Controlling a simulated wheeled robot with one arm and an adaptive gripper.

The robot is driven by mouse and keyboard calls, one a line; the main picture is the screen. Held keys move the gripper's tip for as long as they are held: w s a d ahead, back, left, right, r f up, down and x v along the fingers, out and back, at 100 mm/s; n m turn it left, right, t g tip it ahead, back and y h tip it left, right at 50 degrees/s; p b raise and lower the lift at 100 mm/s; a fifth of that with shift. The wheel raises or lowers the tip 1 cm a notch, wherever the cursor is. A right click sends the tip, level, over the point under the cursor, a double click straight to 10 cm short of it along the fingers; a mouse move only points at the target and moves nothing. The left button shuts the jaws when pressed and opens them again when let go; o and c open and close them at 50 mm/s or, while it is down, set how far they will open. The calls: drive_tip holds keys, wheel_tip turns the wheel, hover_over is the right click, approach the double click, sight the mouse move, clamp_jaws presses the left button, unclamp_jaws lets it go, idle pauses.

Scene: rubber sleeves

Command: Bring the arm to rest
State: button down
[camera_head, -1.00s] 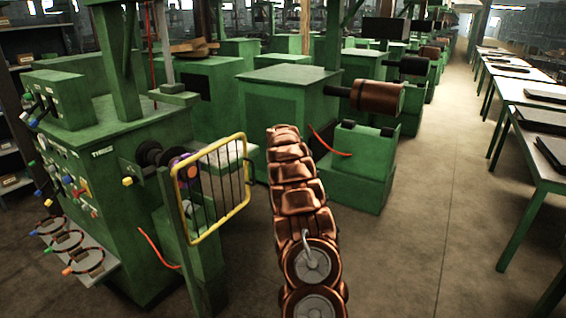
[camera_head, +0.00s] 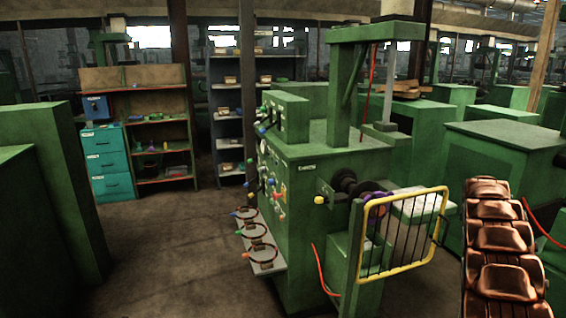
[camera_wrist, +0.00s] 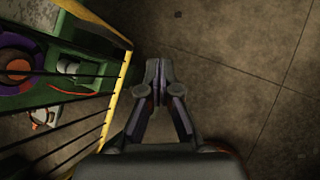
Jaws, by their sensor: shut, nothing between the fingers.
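My gripper (camera_wrist: 155,72) shows in the wrist view with its fingers together and nothing between them. Below it is bare concrete floor. The yellow-framed barred gate (camera_head: 372,238) is at the gripper's left, and its yellow edge (camera_wrist: 103,120) runs close by in the wrist view. In the head view, my copper-coloured segmented arm (camera_head: 500,240) stands at the right edge, to the right of the gate. Its lower part is cut off by the frame, and the gripper does not show there.
The green machine (camera_head: 305,200) with coloured knobs stands left of the gate. Several dark rings lie on its low pale shelf (camera_head: 262,240). A purple ring (camera_wrist: 18,68) shows behind the gate bars. Open floor (camera_head: 170,250) lies at the left, before shelves and teal drawers (camera_head: 108,165).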

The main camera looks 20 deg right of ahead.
drive_tip(key=s+a+r+m+g+y, duration=0.15)
drive_tip(key=s+a+m, duration=0.3)
drive_tip(key=a, duration=0.85)
drive_tip(key=s+a+r+m+y, duration=0.1)
drive_tip(key=s+a+r+m, duration=0.3)
drive_tip(key=a, duration=1)
drive_tip(key=s+a+m+g+y, duration=0.15)
drive_tip(key=a+m, duration=0.35)
drive_tip(key=a, duration=0.8)
drive_tip(key=s+a+f+m+g+y, duration=0.1)
drive_tip(key=s+a+m, duration=0.3)
drive_tip(key=s+a, duration=0.7)
drive_tip(key=s+a+f+m+g+y, duration=0.1)
drive_tip(key=s+a+m, duration=0.4)
drive_tip(key=s+a, duration=0.6)
drive_tip(key=s+f+g, duration=0.1)
drive_tip(key=s+f, duration=0.1)
drive_tip(key=s, duration=0.4)
drive_tip(key=shift+s+a+f+y, duration=0.25)
drive_tip(key=shift+a+f+y, duration=0.05)
drive_tip(key=shift+a+f, duration=0.1)
